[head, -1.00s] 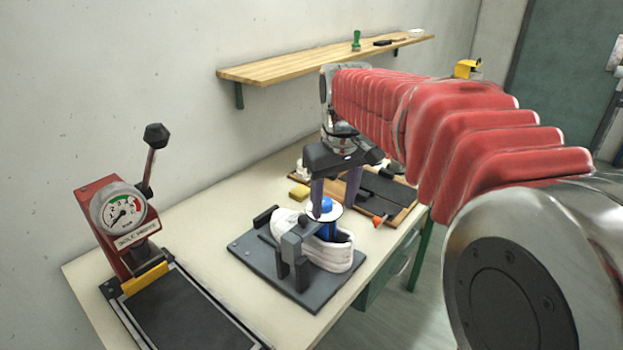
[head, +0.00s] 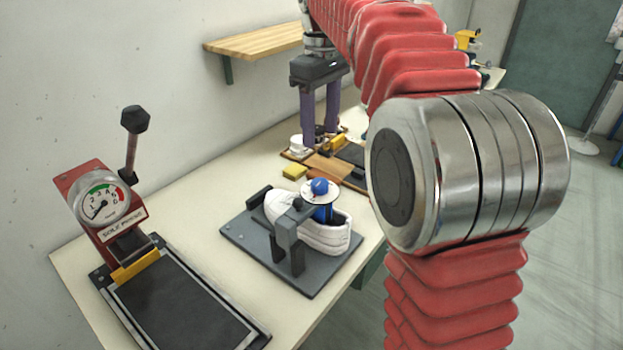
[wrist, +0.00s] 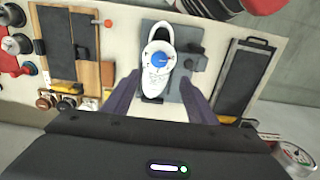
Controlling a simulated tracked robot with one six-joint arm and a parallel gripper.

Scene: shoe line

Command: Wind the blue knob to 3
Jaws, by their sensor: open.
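The blue knob (head: 320,186) sits upright on a white round dial disc (head: 320,197) above a white shoe (head: 325,238). The shoe lies in a dark grey clamp fixture (head: 288,245) on the bench. The knob also shows in the wrist view (wrist: 158,58), on top of the shoe (wrist: 156,80). The dial's marks are too small to read. My gripper (head: 319,138) is open and empty, pointing down, higher and behind the knob in the head view. In the wrist view its two fingers (wrist: 159,88) stand apart, with the shoe and knob between and beyond them.
A red sole press with a gauge (head: 103,205) and black-tipped lever (head: 134,120) stands left; its dark plate (head: 180,308) lies before it. A wooden shelf (head: 255,44) hangs on the wall.

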